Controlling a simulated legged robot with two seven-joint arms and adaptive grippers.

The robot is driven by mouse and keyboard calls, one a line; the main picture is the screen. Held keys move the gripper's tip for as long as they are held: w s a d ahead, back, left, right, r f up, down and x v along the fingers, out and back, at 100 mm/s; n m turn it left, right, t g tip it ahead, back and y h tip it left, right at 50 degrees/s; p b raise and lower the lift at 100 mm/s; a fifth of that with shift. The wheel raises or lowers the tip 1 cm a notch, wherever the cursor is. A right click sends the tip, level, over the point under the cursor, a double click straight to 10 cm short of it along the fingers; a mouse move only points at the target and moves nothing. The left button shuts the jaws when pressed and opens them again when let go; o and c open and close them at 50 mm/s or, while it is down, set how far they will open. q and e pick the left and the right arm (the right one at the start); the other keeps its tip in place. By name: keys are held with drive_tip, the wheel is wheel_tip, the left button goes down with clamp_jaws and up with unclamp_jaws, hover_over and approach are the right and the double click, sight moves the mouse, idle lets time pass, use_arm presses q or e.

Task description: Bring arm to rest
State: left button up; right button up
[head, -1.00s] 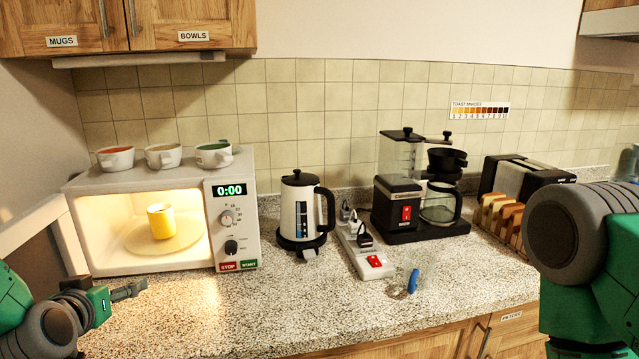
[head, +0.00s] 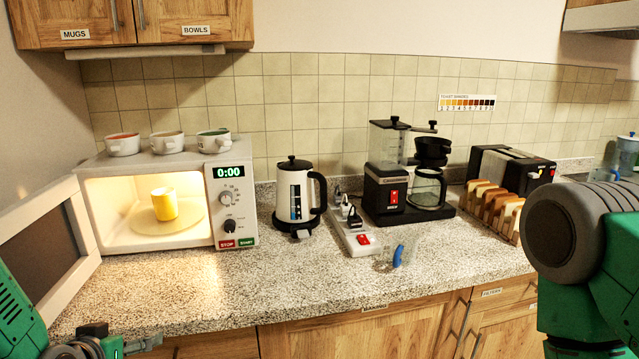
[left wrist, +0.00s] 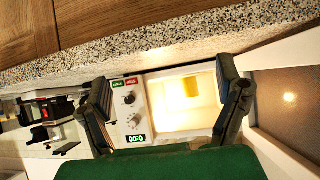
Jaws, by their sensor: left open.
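My left gripper (head: 132,346) is low at the left in the head view, in front of the counter edge and below the microwave. In the left wrist view its two fingers (left wrist: 165,90) stand wide apart with nothing between them, and the lit microwave lies beyond. My right arm (head: 580,240) shows at the right edge of the head view, but its gripper is out of sight. The microwave (head: 222,198) has its door (head: 45,250) swung open to the left. A yellow mug (head: 164,205) stands on the turntable inside.
The granite counter (head: 250,285) is mostly clear at the front.

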use_arm(q)
drive_tip(key=s+d+f+m+g+h+b, duration=0.1)
drive_tip(key=s+f+g, duration=0.4)
drive_tip(key=s+f, duration=0.7)
drive_tip(key=s+d+f+m+g+b, duration=0.1)
drive_tip(key=s+d+f+g+b, duration=0.3)
drive_tip(key=s+f, duration=0.9)
drive_tip(key=s+d+g, duration=0.1)
drive_tip(key=s+d, duration=0.1)
drive_tip(key=s, duration=0.1)
drive_tip(key=shift+s+d+h, duration=0.2)
drive_tip(key=shift+s+h, duration=0.15)
drive_tip(key=shift+h, duration=0.05)
drive_tip(key=shift+w, duration=0.1)
drive_tip(key=shift+c, duration=0.5)
